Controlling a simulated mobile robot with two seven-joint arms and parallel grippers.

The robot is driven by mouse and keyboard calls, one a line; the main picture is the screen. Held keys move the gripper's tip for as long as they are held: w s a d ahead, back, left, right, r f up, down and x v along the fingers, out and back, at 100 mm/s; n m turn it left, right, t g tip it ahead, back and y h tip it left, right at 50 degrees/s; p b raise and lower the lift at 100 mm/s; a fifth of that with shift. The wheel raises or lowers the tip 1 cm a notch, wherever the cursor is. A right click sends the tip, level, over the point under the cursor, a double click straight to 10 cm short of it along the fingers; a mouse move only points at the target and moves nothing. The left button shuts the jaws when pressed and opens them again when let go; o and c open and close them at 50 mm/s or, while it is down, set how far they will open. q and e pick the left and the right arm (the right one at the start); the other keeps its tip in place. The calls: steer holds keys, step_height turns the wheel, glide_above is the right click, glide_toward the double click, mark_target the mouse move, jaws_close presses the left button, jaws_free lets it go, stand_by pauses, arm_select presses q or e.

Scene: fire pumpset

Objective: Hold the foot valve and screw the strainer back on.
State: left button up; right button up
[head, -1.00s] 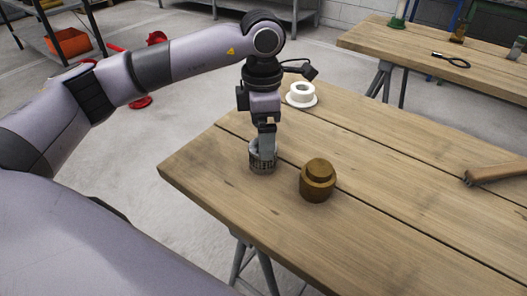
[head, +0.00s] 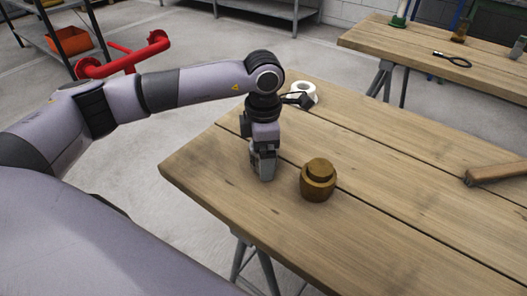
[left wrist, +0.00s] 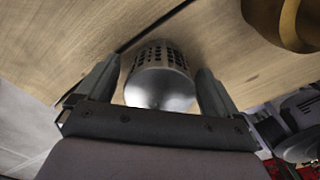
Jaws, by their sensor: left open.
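The strainer (left wrist: 160,78), a grey metal cup with rows of holes, stands on the wooden bench. In the left wrist view it sits between the two fingers of my left gripper (left wrist: 158,70), with a gap visible on its left side. The gripper is open and lowered around it; in the head view the gripper (head: 263,172) hides most of the strainer. The foot valve (head: 318,180), a brass-brown stepped body, stands upright on the bench just right of the gripper. Its edge also shows at the top right of the left wrist view (left wrist: 275,22). My right gripper is not in view.
A brown wooden-looking tool (head: 495,172) lies at the right. The bench (head: 400,215) is clear in between. A second bench (head: 425,52) with tools stands behind.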

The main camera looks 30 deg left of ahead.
arm_select(q)
steer(key=c, duration=1.1)
steer(key=shift+r, duration=0.1)
step_height(320, 180, up, 20)
steer(key=shift+p, duration=0.4)
